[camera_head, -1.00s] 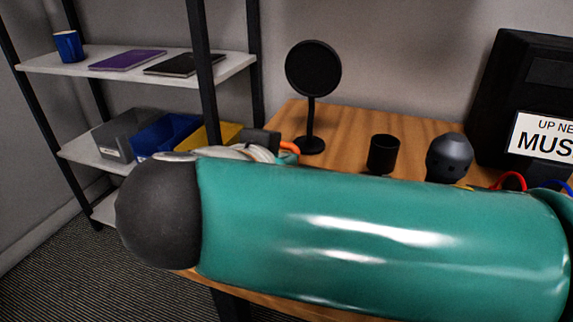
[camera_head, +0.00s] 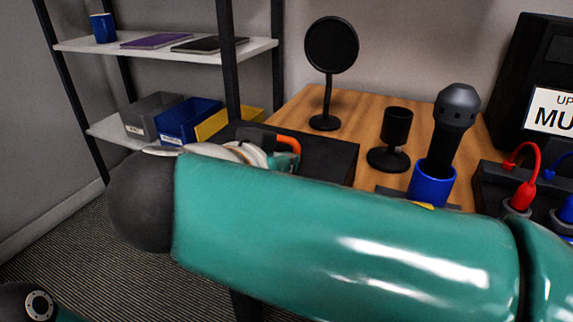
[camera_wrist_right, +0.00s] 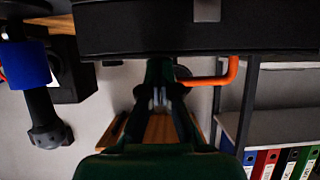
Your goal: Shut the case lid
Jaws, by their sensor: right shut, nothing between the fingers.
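A black case (camera_head: 330,158) lies on the wooden table, partly hidden behind my right arm in the head view. An orange handle-shaped part (camera_head: 288,145) shows at its left side. The wrist view looks inverted; there a dark case edge (camera_wrist_right: 200,28) fills the top, with the orange part (camera_wrist_right: 215,80) beside it. I cannot tell how far the lid is open. My right gripper (camera_wrist_right: 158,98) is shut and empty, close to the case; I cannot tell whether it touches. In the head view my arm mostly hides it. My left gripper is out of view.
A microphone stands in a blue holder (camera_head: 432,187), beside a small black stand (camera_head: 396,130) and a round black screen (camera_head: 331,45). Red and blue plugs sit in a black unit (camera_head: 490,180) at right. A shelf (camera_head: 165,48) with bins stands at left.

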